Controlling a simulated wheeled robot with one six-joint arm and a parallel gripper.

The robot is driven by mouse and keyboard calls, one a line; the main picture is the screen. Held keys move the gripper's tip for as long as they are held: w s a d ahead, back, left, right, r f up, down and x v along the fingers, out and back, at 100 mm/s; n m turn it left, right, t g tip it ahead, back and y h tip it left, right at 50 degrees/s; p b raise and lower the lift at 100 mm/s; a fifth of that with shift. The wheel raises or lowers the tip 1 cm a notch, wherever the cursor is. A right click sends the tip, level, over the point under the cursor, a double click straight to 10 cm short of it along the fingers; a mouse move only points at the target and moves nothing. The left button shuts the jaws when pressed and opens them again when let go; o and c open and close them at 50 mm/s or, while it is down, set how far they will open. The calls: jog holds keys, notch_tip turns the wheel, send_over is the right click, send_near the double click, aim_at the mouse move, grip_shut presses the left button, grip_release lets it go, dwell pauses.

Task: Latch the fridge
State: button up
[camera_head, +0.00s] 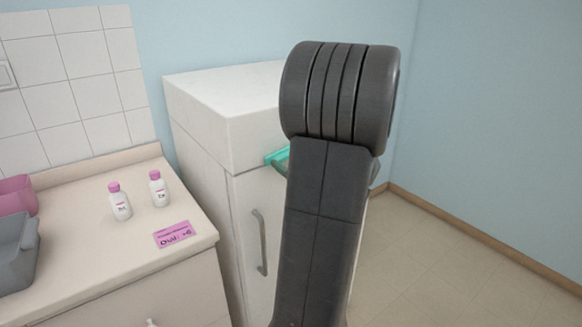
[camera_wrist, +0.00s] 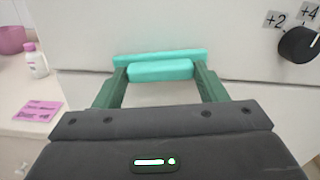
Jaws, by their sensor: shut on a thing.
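The fridge (camera_head: 210,120) is a white cabinet beside the counter, with a grey vertical handle (camera_head: 259,243) on its front. A teal latch (camera_head: 276,156) sits high on the front, partly hidden by my arm. In the wrist view the latch (camera_wrist: 160,71) is a teal bar with a longer teal strip behind it, against the white front. The green fingers of my gripper (camera_wrist: 161,76) stand at both ends of the bar and are shut on it. In the head view my arm hides most of the gripper. The front looks closed, but its right side is hidden.
A black dial (camera_wrist: 299,45) with "+2" and "+4" marks is right of the latch. The counter (camera_head: 85,250) holds two pink-capped bottles (camera_head: 119,202), a pink card (camera_head: 173,234) reading "Dial", and pink and grey containers (camera_head: 12,250). Floor at right is clear.

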jog(key=n+b, duration=1.6)
jog(key=b, duration=0.6)
jog(key=shift+f+b, duration=0.1)
jog(key=shift+b, duration=0.3)
jog(key=o, duration=1)
jog(key=shift+d, duration=0.1)
jog(key=v, duration=1.3)
jog(key=shift+s+d+p, duration=0.2)
jog(key=shift+s+p, duration=0.15)
jog(key=shift+p, duration=0.05)
